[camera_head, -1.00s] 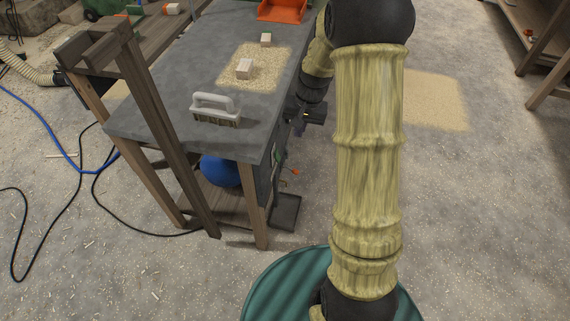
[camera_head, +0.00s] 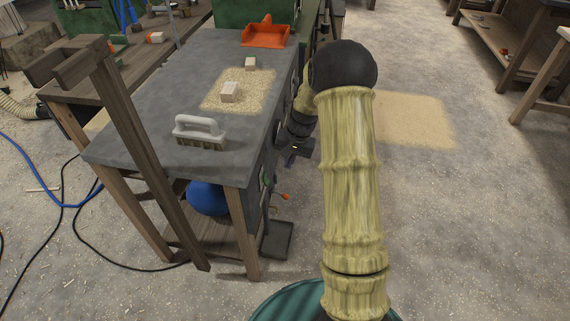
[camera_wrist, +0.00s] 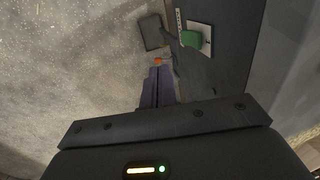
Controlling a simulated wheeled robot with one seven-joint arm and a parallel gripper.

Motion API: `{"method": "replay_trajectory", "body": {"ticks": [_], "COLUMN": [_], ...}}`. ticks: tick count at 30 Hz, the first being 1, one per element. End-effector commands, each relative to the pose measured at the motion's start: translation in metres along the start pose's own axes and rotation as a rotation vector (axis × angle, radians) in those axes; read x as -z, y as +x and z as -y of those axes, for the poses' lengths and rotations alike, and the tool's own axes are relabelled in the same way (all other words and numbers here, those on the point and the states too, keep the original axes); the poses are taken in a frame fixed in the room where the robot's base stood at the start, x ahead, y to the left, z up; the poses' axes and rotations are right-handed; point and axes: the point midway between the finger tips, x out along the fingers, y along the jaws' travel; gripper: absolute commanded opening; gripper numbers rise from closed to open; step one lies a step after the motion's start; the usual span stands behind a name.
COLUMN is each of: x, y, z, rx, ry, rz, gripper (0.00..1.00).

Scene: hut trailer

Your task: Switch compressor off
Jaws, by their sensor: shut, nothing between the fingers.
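A blue rounded body (camera_head: 208,197), possibly the compressor's tank, sits on the low shelf under the grey-topped bench. A small orange-red knob (camera_head: 285,197) sticks out from the bench's right side; an orange-red knob also shows just beyond my fingertips in the wrist view (camera_wrist: 158,61). A green block-like part (camera_wrist: 190,39) on a pale plate is on the dark side panel, to the right of the fingers. My gripper (camera_wrist: 157,72) is shut and empty, pointing down beside the panel. In the head view my gripper (camera_head: 291,158) is partly hidden by my arm. Contact with the knob cannot be told.
The grey bench (camera_head: 143,115) bears a white-handled brush (camera_head: 200,132), wood blocks (camera_head: 230,92) and an orange scoop (camera_head: 266,32). A dark flat pad (camera_head: 277,240) lies on the floor beside the bench. Hoses cross the floor at left.

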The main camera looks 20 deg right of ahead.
Motion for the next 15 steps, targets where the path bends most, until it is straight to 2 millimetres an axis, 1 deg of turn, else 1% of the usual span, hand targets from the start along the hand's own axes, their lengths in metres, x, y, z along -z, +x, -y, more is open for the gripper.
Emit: {"method": "replay_trajectory", "body": {"ticks": [1, 14, 15], "x": [-0.001, -0.001, -0.001], "y": [0.011, 0.086, 0.089], "z": [0.0, -0.001, 0.008], "rx": [-0.001, -0.001, 0.0], "ry": [0.0, 0.001, -0.004], "rz": [0.004, 0.003, 0.001], "gripper": [0.0, 0.0, 0.0]}}
